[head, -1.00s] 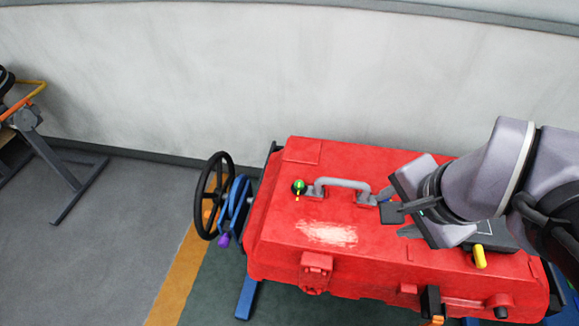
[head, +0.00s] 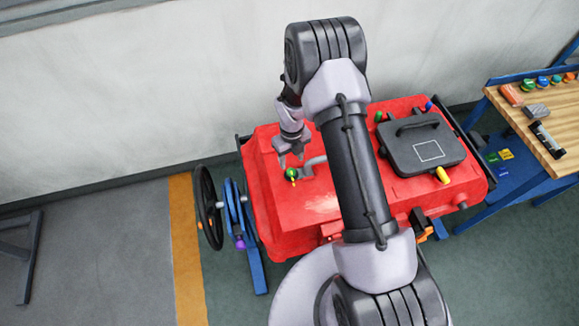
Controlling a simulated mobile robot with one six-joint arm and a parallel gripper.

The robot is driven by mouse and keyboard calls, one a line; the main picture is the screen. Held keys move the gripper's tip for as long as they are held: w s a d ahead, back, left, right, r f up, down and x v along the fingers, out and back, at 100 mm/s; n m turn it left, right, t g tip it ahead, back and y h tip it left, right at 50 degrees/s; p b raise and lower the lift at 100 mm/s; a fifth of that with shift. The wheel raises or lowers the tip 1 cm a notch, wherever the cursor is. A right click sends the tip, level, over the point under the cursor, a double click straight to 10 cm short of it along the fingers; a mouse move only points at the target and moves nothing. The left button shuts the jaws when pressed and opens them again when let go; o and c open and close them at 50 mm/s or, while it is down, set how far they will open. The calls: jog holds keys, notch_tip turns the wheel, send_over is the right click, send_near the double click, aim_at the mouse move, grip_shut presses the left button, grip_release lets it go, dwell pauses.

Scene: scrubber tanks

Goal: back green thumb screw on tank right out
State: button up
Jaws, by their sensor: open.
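The green thumb screw (head: 291,173) stands on top of the red tank (head: 268,205), near its left end beside the grey handle (head: 316,163). A small yellow mark shows just below the screw. My gripper (head: 291,163) is open, points down and is right above or just behind the screw. I cannot tell whether the fingers touch it or stand around it. My arm crosses the middle of the tank and hides part of its top and part of the handle.
A black handwheel (head: 208,207) stands left of the tank. A dark lidded hatch (head: 421,147) with a yellow knob (head: 442,175) sits on the tank's right part. A wooden workbench (head: 551,115) with small items stands at right. The floor at left is mostly clear.

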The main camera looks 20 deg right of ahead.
aim_at(291, 171)
notch_tip(291, 171, down, 7)
jog(key=shift+r, duration=0.15)
grip_shut()
